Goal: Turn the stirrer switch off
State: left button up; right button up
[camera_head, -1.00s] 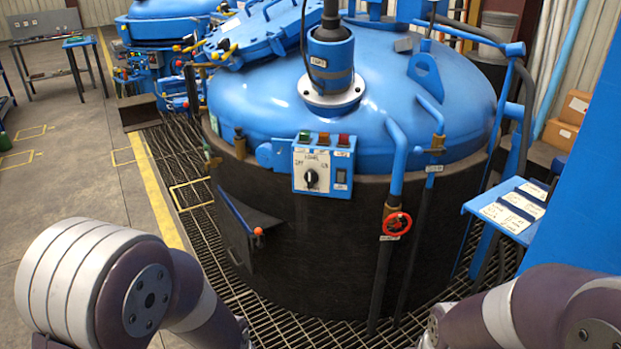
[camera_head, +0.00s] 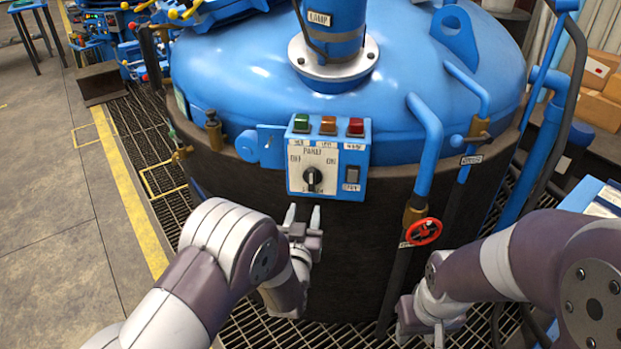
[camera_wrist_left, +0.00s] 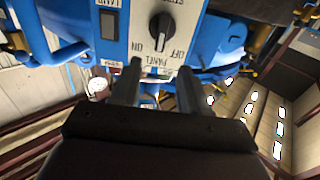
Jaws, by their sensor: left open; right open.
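The stirrer switch is a black rotary knob (camera_head: 312,180) on a white plate marked OFF at left and ON at right in the head view. It sits on the blue control box (camera_head: 371,137) on the vessel's front. The knob also shows in the left wrist view (camera_wrist_left: 161,32), upside down; I cannot tell its exact pointer direction. My left gripper (camera_head: 303,217) is open and empty, just below the box, its fingers pointing up at it. In the left wrist view the fingers (camera_wrist_left: 160,78) straddle the knob's line, apart from it. My right gripper (camera_head: 436,334) is low at the bottom edge, partly cut off.
A black rocker switch (camera_head: 352,174) sits right of the knob, below green, amber and red lamps (camera_head: 328,125). A red valve wheel (camera_head: 424,231) and blue pipes stand to the right. Floor grating (camera_head: 160,150) surrounds the dark vessel wall.

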aim_at(311, 182)
pick_arm(q)
jog(key=w, duration=0.4)
jog(key=w+d, duration=0.1)
jog(key=w, duration=0.6)
jog(key=shift+w+d+f, duration=0.2)
jog(key=shift+w, duration=0.2)
grip_shut()
